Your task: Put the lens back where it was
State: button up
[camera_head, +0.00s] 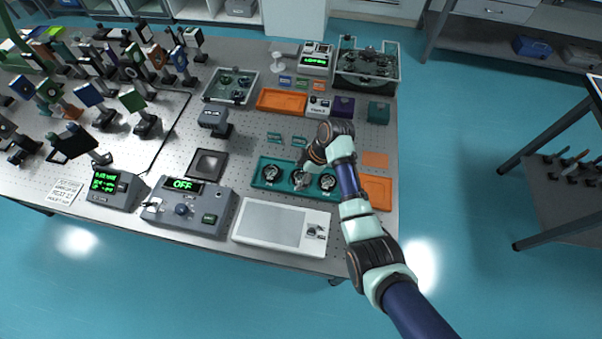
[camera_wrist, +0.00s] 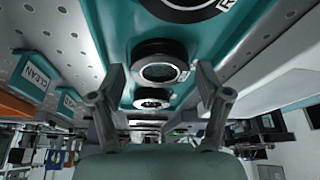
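A teal tray (camera_head: 257,181) on the optical table holds a row of three round, black-rimmed lenses. They are the left lens (camera_head: 271,173), the middle lens (camera_head: 298,178) and the right lens (camera_head: 327,182). My gripper (camera_head: 302,169) is low over the tray at the middle lens and partly covers it. In the wrist view my gripper (camera_wrist: 161,76) has its two fingers spread wide. A black-rimmed lens (camera_wrist: 160,72) shows between the fingertips, with a gap on each side. Other lenses show above and below it in that view. No lens is seen gripped.
A white flat panel device (camera_head: 275,226) lies in front. Orange trays (camera_head: 282,100) (camera_head: 376,192) are behind and right. A grey control box reading OFF (camera_head: 188,208) stands left.

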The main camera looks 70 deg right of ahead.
jog(key=p+v, duration=0.2)
jog(key=v, duration=1)
jog(key=shift+r+p, duration=0.2)
jog(key=shift+p, duration=0.15)
jog(key=w+a+r+m+t+h, duration=0.1)
jog(key=w+a+r+t, duration=0.15)
jog(key=w+a, duration=0.7)
jog(key=w+a+r+m+t+h, duration=0.1)
jog(key=w+a+r+h, duration=0.15)
jog(key=w+a, duration=0.65)
jog(key=s+a+r+t, duration=0.1)
jog(key=a+r, duration=0.3)
jog(key=a, duration=0.4)
jog(key=s+a+r+m+t+y, duration=0.1)
jog(key=s+a+r+t, duration=0.1)
jog(key=a, duration=0.6)
jog(key=s+a+r+m+t+y, duration=0.1)
jog(key=s+a+r+t, duration=0.1)
jog(key=a+r, duration=0.3)
jog(key=shift+s+a+r, duration=0.1)
jog(key=shift+s+a, duration=0.1)
jog(key=shift+a, duration=0.4)
jog(key=shift+s+a+r, duration=0.1)
jog(key=shift+s+a, duration=0.15)
jog(key=shift+a, duration=0.35)
jog(key=shift+s+a+r, duration=0.1)
jog(key=shift+s+a, duration=0.1)
jog(key=shift+a, duration=0.35)
